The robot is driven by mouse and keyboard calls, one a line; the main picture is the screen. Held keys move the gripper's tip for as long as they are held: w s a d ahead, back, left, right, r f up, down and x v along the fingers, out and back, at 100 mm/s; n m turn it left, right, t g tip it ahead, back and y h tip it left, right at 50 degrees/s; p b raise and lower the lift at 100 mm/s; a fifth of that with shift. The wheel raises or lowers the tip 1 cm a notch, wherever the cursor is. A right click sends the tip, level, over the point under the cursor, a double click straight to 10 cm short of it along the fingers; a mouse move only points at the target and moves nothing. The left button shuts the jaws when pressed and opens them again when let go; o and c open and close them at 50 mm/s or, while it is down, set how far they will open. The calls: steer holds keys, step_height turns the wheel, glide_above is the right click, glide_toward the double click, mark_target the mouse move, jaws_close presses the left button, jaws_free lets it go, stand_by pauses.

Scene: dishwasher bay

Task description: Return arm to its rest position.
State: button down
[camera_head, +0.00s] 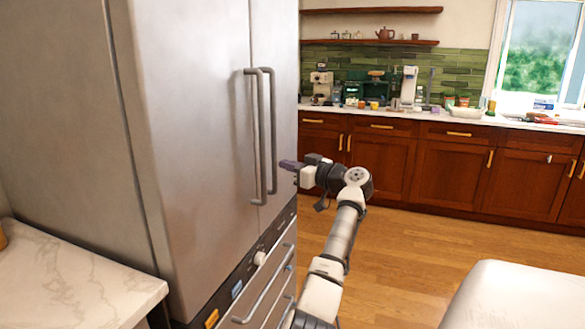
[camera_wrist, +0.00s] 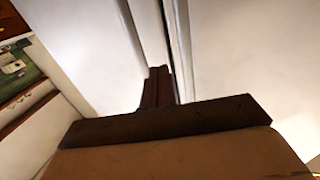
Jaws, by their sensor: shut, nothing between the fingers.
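My gripper (camera_head: 289,165) is at the end of my raised arm, in the middle of the head view. It points left toward the steel fridge (camera_head: 190,120) and sits just right of the lower end of the long door handles (camera_head: 267,135). I cannot tell whether it touches the handle. In the wrist view, my gripper's dark fingers (camera_wrist: 157,88) are together with nothing between them. Pale fridge doors (camera_wrist: 240,60) fill most of that view behind them.
Below the fridge doors are drawers with bar handles (camera_head: 265,285). A marble counter (camera_head: 70,285) is at lower left and a white surface (camera_head: 525,300) at lower right. Wooden cabinets (camera_head: 455,165) line the back under a cluttered counter. Open wood floor (camera_head: 420,245) lies right of my arm.

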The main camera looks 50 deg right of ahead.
steer(key=s+d, duration=0.5)
steer(key=s, duration=0.3)
steer(key=shift+s+d+b, duration=0.15)
steer(key=shift+b, duration=0.3)
